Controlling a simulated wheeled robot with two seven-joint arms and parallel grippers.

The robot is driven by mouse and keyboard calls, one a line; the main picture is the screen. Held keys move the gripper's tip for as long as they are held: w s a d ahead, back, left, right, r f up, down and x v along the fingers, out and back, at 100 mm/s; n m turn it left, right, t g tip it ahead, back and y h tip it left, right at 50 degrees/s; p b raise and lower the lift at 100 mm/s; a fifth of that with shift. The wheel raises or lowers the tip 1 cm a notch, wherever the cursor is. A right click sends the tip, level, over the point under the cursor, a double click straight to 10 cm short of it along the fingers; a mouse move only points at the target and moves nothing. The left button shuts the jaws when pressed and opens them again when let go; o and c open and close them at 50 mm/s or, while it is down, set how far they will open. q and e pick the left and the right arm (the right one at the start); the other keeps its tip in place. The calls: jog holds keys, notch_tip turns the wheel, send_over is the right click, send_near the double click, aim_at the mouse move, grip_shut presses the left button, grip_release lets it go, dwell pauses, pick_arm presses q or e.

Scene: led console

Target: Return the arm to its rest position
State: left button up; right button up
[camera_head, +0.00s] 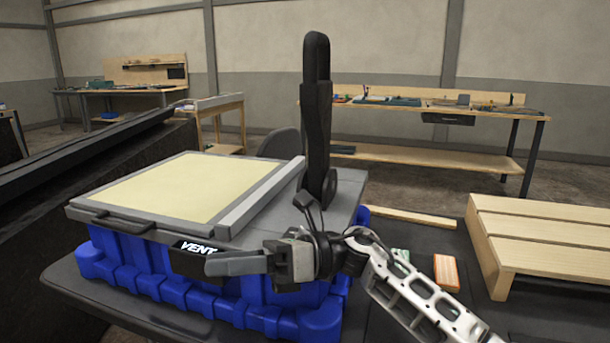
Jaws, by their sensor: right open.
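My right arm (420,300) comes in from the lower right. Its gripper (222,264) is open and empty, with its fingers pointing left, in front of the console's front edge near the black "VENT" label (195,248). I cannot tell whether it touches the console. The console has a grey top with a cream panel (180,187) and a blue base (130,262). A tall black upright piece (317,115) stands at the console's right side, behind my gripper. My left gripper is not in view.
A wooden slatted pallet (550,232) lies at the right. A small orange-and-white item (446,272) and a wooden strip (412,217) lie on the dark surface between it and the console. A dark sloped structure (80,175) is at the left. Workbenches (430,107) stand far back.

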jog(key=d+f+n+t+h, duration=0.5)
jog(key=d+f+n+t, duration=0.3)
jog(key=n+t, duration=0.65)
jog(key=d+f+n+t+h, duration=0.4)
jog(key=d+f+n+t, duration=0.4)
jog(key=n, duration=1.1)
jog(key=s+d+f+m+g+h, duration=0.3)
jog(key=s+d+f+m, duration=0.1)
jog(key=s+f, duration=0.3)
jog(key=s+d+f+m+g+h, duration=0.2)
jog(key=s+d+f+m+g, duration=0.1)
jog(key=s+f+m, duration=0.4)
jog(key=shift+s+d+f+g+h, duration=0.4)
jog(key=shift+s+d+f, duration=0.15)
jog(key=shift+s, duration=0.45)
